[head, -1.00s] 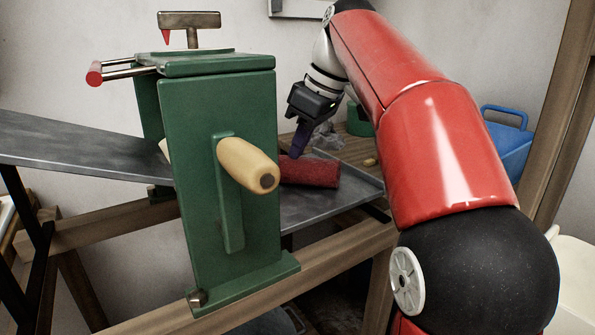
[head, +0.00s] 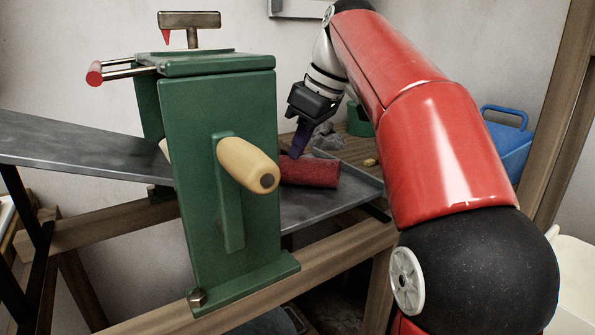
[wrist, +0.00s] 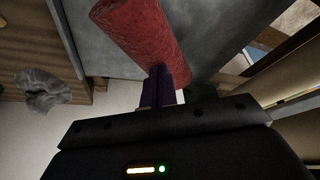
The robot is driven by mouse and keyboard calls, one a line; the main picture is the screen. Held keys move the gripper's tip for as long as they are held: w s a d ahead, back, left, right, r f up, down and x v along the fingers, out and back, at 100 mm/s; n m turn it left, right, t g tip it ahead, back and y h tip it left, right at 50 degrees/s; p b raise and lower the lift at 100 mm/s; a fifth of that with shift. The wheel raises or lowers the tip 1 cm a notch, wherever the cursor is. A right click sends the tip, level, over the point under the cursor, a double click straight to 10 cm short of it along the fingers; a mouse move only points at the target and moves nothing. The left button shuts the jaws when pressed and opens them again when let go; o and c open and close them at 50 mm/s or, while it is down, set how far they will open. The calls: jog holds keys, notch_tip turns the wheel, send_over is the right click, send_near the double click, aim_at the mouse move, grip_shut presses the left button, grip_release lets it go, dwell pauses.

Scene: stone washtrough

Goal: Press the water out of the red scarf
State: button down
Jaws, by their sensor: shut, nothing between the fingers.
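The red scarf (head: 311,172) is a rolled bundle lying on the grey metal tray at the right side of the green wringer (head: 215,185). Its left end is hidden behind the wringer's frame. In the wrist view the scarf roll (wrist: 148,35) lies on the grey metal, right at my fingertips. My gripper (head: 297,154) is shut with nothing between its fingers, its purple fingertips (wrist: 162,72) pointing down at the scarf, touching or very near it. The wringer's crank has a cream handle (head: 247,165) facing me, and a T-shaped screw handle (head: 189,20) stands on top.
A sloping grey metal board (head: 75,147) runs off to the left of the wringer. Behind the scarf, a grey crumpled cloth (head: 327,137) and a small yellow piece (head: 370,162) lie on the wooden bench. A blue container (head: 508,142) stands at the right. Wooden beams run below.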

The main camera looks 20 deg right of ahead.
jog(key=shift+d+f, duration=0.1)
jog(key=shift+f, duration=0.25)
notch_tip(320, 180, up, 6)
jog(key=p, duration=0.6)
jog(key=shift+r, duration=1.3)
